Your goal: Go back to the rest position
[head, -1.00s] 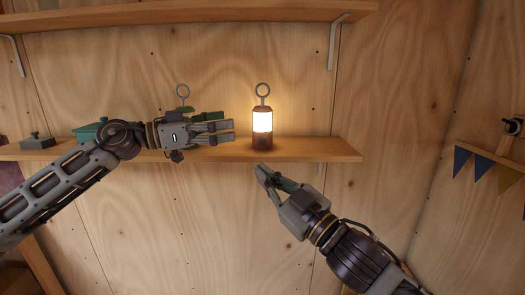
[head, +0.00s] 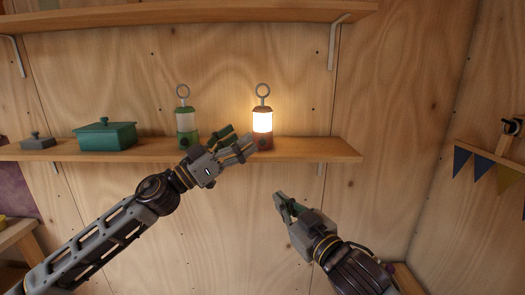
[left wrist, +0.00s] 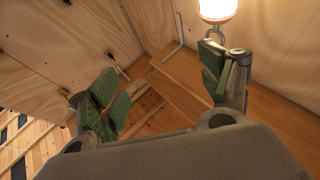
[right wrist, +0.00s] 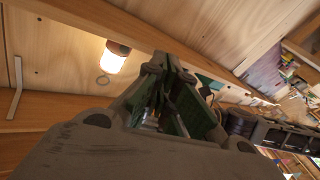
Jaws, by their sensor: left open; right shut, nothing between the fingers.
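My left gripper (head: 238,145) is open and empty in the head view, in front of the shelf's front edge and just left of the lit lantern. Its spread green-padded fingers also show in the left wrist view (left wrist: 165,90). My right gripper (head: 281,198) is shut and empty, below the shelf in the head view. Its closed fingers show in the right wrist view (right wrist: 175,78). The red lantern (head: 262,118) stands upright and glows on the shelf; the left fingertips overlap its lower part in the picture. It also shows in the right wrist view (right wrist: 115,57).
The shelf (head: 315,150) also bears a green unlit lantern (head: 187,120), a teal lidded box (head: 105,136) and a small grey box (head: 38,143). A second shelf (head: 190,13) runs above. Bunting (head: 482,163) hangs at the right. Space below the shelf is open.

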